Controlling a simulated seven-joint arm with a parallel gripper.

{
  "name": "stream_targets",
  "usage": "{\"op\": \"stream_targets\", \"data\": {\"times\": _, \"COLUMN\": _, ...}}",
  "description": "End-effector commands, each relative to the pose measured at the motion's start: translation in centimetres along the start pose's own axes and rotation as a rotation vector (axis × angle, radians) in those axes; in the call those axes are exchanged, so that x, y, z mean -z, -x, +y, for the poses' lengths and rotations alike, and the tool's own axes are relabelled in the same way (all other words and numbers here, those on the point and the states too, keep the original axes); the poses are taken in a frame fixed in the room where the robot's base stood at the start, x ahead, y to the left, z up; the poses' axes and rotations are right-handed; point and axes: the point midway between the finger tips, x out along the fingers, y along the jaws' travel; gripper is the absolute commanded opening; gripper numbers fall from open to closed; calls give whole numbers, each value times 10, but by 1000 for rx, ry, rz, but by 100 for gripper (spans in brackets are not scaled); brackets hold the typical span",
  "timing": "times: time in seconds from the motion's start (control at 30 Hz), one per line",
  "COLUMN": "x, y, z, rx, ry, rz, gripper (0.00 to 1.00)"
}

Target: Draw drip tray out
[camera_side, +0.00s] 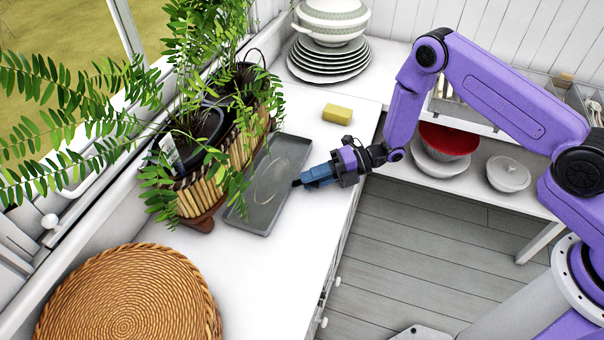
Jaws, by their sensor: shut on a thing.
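The drip tray (262,216) is a flat grey rectangular tray on the white counter. Its left side lies close beside the planter basket, and leaves cover part of that edge. My gripper (296,183) reaches in from the right with its blue fingers at the tray's right rim. The fingers are shut on that rim, about midway along its length. The tray looks flat on the counter.
A planter basket (200,200) with leafy plants stands left of the tray. A yellow sponge (337,114) lies behind my gripper. Stacked plates (328,66) stand at the back, and a round woven mat (128,300) lies in front. Bare counter lies between mat and tray.

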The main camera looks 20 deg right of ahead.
Motion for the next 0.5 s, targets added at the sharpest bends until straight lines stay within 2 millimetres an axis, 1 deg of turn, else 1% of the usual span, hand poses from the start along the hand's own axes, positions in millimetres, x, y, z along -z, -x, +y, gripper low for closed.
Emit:
{"op": "stream_targets", "data": {"times": 0.03, "x": 4, "y": 6, "z": -4, "rx": 9, "ry": -10, "rz": 1, "gripper": 0}}
{"op": "stream_targets", "data": {"times": 0.3, "x": 20, "y": 27, "z": -9, "rx": 8, "ry": -10, "rz": 1, "gripper": 0}}
{"op": "stream_targets", "data": {"times": 0.5, "x": 27, "y": 38, "z": -11, "rx": 8, "ry": -7, "rz": 1, "gripper": 0}}
